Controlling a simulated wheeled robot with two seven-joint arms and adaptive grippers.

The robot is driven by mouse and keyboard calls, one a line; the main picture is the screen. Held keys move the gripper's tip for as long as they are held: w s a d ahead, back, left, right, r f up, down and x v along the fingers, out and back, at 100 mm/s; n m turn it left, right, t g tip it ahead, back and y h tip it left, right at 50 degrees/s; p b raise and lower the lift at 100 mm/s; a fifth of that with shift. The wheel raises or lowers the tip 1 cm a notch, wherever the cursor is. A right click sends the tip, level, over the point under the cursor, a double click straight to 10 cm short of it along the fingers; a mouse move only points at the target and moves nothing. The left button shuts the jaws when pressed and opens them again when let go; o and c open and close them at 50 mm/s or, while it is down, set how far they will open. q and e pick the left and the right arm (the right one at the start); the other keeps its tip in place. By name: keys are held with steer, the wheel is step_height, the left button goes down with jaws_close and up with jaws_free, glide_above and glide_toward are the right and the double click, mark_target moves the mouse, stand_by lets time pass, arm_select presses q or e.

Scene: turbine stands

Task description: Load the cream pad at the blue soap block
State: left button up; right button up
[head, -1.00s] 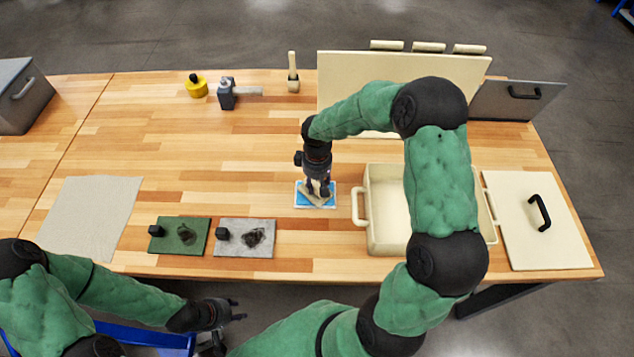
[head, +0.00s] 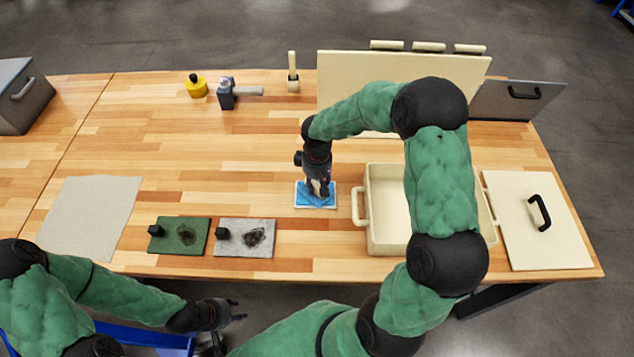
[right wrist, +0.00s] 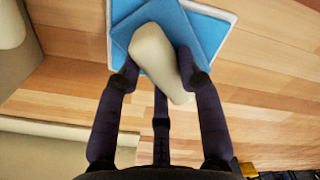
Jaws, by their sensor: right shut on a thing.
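The blue soap block (head: 300,203) sits in a shallow white-rimmed tray at mid table. My right gripper (head: 318,193) is directly above it, pointing down. It is shut on the cream grip of the pad (right wrist: 157,60), which stands between the fingers in the right wrist view. Beneath the grip, the pad's square base (right wrist: 192,30) looks blue and lies turned at an angle over the block; the fingers hide part of it. It looks in contact with the block. My left gripper (head: 238,309) is empty and open, off the table's front edge.
A cream bin (head: 362,205) stands right of the block, partly behind my right arm. A cream panel with a black handle (head: 540,235) lies further right. Green (head: 190,245) and grey (head: 265,247) plates with dark smudges lie front left.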

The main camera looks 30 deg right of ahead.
mark_target(317, 182)
steer(key=shift+r+p, duration=2.35)
steer(key=shift+r, duration=1.1)
